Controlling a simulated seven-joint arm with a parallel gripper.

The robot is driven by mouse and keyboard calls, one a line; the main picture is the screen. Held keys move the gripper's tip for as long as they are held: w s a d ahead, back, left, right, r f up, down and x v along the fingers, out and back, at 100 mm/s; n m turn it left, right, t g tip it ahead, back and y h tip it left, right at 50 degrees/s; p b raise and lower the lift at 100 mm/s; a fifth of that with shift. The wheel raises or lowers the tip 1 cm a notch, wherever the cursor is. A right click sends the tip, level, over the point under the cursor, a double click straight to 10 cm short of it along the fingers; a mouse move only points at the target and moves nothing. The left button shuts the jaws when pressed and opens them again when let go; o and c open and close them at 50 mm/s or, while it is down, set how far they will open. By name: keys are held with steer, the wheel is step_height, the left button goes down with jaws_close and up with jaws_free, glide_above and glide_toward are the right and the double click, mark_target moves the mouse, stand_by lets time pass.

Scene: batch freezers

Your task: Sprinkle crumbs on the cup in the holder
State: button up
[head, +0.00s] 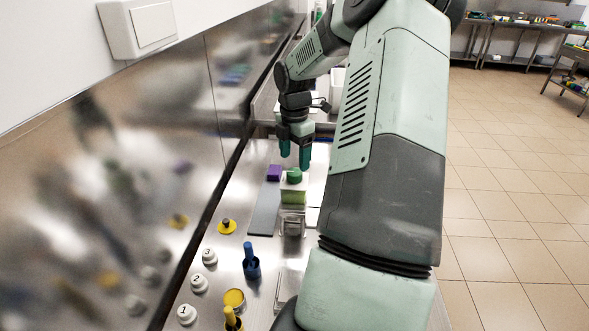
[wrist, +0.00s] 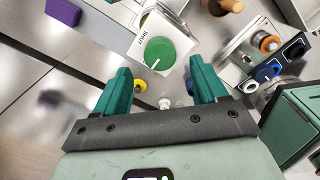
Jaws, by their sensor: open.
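My gripper (head: 295,158) is open, with two green fingers pointing down over the far part of the counter. In the wrist view its fingertips (wrist: 160,66) are apart, and nothing is between them that I can see as held. Just beyond the tips is a round green knob (wrist: 160,53) on a white labelled face. A small metal holder-like piece (head: 292,224) stands nearer. I cannot make out a cup in a holder or any crumbs for certain.
A purple block (head: 273,173) lies left of my gripper. Nearer are a yellow disc with a dark knob (head: 226,226), a blue handled piece (head: 251,265), a yellow-topped tub (head: 234,298) and numbered white knobs (head: 198,283). The steel wall (head: 150,170) runs close along the left.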

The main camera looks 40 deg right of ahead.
mark_target(295, 172)
steer(key=shift+f, duration=2.4)
steer(key=c, duration=1.1)
steer(key=shift+o, duration=0.2)
